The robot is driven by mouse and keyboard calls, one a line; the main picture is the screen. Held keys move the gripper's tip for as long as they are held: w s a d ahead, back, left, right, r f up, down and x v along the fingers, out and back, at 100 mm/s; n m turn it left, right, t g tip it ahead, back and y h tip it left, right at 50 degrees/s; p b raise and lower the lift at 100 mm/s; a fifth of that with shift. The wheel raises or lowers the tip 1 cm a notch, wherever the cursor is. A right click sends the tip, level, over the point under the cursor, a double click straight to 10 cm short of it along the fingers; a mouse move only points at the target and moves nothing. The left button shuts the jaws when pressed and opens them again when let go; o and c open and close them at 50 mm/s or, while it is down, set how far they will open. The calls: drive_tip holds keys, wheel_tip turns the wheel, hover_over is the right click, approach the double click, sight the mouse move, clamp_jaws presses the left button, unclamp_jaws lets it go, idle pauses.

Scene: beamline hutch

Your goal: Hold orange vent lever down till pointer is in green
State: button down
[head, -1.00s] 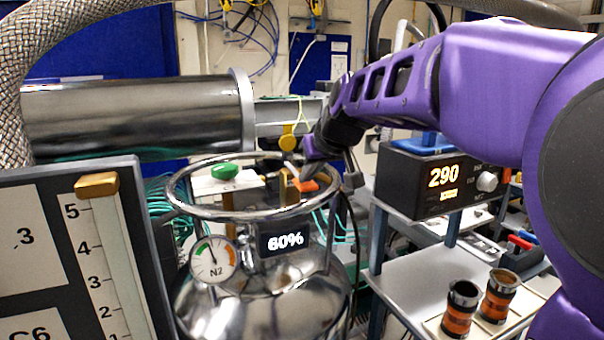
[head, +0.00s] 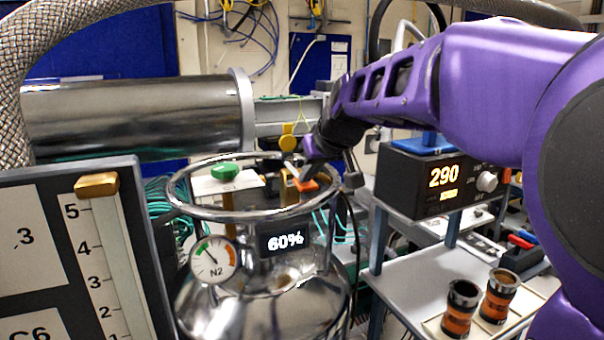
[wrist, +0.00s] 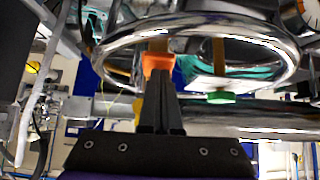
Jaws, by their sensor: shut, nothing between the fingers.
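The orange vent lever (head: 307,185) sits inside the steel ring at the top of the N2 dewar (head: 262,300); it also shows in the wrist view (wrist: 157,62). My gripper (head: 297,172) is shut and empty, its fingertips at the lever and seemingly touching it. In the wrist view the closed fingers (wrist: 160,88) end right at the orange part. The N2 gauge (head: 214,260) on the dewar has a green band at upper left and orange to red at right. Its pointer leans up and left, toward the green band; its exact tip is too small to read.
A green knob (head: 224,172) stands inside the same steel ring (head: 180,203). A 60% display (head: 285,242) hangs on the dewar's front. A scale panel (head: 95,255) stands close at left, and a 290 readout box (head: 436,180) is at right.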

drive_tip(key=shift+r+p, duration=0.6)
drive_tip(key=shift+r, duration=0.3)
